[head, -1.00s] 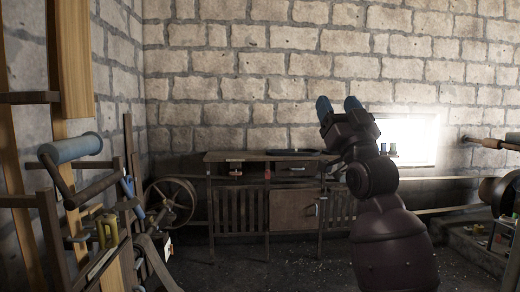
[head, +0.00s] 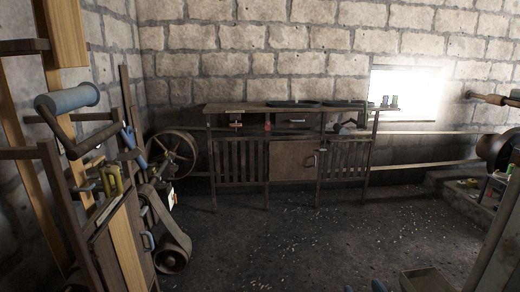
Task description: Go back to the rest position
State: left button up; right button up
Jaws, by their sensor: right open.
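Only the blue fingertips of my right gripper (head: 364,287) show, at the bottom edge of the head view, right of centre. They are spread apart with nothing visible between them, so it is open. They are low in front of the dark floor (head: 270,235), clear of the bench. The rest of my right arm is out of the picture. My left gripper is not in view.
A wooden workbench (head: 295,160) stands against the stone wall. A spoked wheel (head: 175,155) and a wooden frame with a blue roller (head: 67,102) stand at left. A machine (head: 495,150) is at right. A bright window (head: 408,92) is behind. The middle floor is mostly clear.

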jog(key=s+d+f+g, duration=0.2)
jog(key=s+f, duration=0.6)
jog(key=s, duration=0.2)
jog(key=s+d+f+m+g+h, duration=0.1)
jog(key=s+f+g, duration=0.2)
jog(key=s+f, duration=0.6)
jog(key=shift+s+d+h, duration=0.3)
jog(key=shift+s+d, duration=0.1)
jog(key=shift+s, duration=0.05)
